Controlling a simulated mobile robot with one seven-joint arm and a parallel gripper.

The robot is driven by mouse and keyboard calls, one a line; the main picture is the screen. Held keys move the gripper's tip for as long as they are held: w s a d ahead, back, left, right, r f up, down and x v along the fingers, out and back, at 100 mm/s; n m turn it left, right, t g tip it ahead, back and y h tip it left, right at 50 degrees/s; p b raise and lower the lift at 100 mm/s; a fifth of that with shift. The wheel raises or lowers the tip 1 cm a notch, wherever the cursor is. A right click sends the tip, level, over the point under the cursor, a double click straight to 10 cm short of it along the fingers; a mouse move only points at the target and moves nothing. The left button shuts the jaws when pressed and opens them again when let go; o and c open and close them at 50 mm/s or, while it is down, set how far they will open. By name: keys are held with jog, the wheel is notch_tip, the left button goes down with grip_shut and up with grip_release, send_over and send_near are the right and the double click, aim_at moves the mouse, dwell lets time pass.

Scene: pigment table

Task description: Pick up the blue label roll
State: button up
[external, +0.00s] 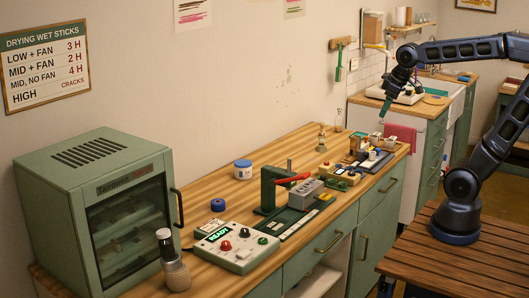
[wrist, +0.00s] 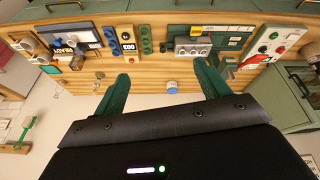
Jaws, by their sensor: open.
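My gripper (external: 384,108) is at the far right end of the counter, raised in the air and well away from the roll. In the wrist view my gripper (wrist: 162,72) shows two green fingers spread wide with nothing between them.
The control box (external: 237,247), a press with a red lever (external: 275,187) and the drying cabinet (external: 95,205) surround that area. A dark-capped bottle (external: 175,265) stands at the front. Small devices crowd the counter's far end.

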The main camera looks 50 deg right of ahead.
jog(key=w+a+r+n+g, duration=0.1)
jog(key=w+a+n, duration=0.15)
jog(key=w, duration=0.55)
jog(key=w+a+r+n, duration=0.1)
jog(key=w+a+n, duration=0.15)
jog(key=w, duration=0.45)
jog(key=n+g, duration=0.3)
jog(key=n, duration=0.8)
send_over(218, 201)
notch_tip(218, 201, down, 28)
jog(key=shift+f, duration=5.15)
jog(key=c, duration=1.1)
